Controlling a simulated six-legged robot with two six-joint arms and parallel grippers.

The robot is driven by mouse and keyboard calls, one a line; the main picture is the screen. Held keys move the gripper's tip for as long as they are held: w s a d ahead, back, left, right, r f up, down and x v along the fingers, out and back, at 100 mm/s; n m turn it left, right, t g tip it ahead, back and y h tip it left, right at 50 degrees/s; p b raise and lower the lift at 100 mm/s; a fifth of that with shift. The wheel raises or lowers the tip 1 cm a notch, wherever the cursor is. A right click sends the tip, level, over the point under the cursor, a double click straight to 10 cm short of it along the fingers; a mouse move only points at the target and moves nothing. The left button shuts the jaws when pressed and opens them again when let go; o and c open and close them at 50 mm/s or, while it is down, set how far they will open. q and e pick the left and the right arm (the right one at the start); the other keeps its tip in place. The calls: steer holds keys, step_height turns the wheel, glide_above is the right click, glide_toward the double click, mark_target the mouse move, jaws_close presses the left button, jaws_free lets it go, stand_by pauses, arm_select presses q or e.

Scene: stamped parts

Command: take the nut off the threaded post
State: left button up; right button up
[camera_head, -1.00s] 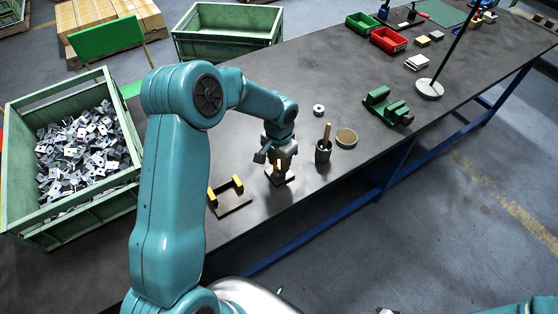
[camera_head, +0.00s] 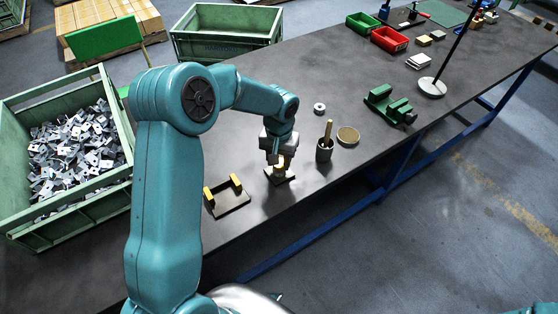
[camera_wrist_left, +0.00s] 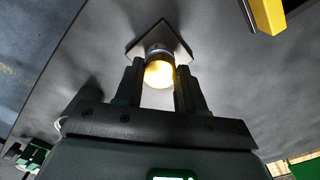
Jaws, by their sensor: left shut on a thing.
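My right gripper is not in view.
A fixture with yellow uprights (camera_head: 230,203) stands left of the base. A dark cup with a wooden handle (camera_head: 324,152), a round tin (camera_head: 347,136) and a white ring (camera_head: 319,108) stand to the right and behind. A green crate (camera_head: 62,213) of stamped parts is far left.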

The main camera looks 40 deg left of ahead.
arm_select(q)
steer(key=shift+n+b, duration=0.75)
steer(key=shift+n, duration=0.75)
steer(key=shift+n+b, duration=0.55)
steer(key=shift+n, duration=0.05)
steer(key=shift+n+b, duration=0.6)
steer(key=shift+n, duration=0.7)
steer(key=shift+n+b, duration=0.45)
steer(key=shift+n, duration=0.35)
steer(key=shift+n+b, duration=0.45)
steer(key=shift+n, duration=0.75)
steer(key=shift+w+n+b, duration=0.1)
steer(key=shift+n+b, duration=0.35)
steer(key=shift+n, duration=0.45)
steer(key=shift+n+b, duration=0.35)
steer(key=shift+n, duration=0.85)
steer(key=shift+r, duration=0.1)
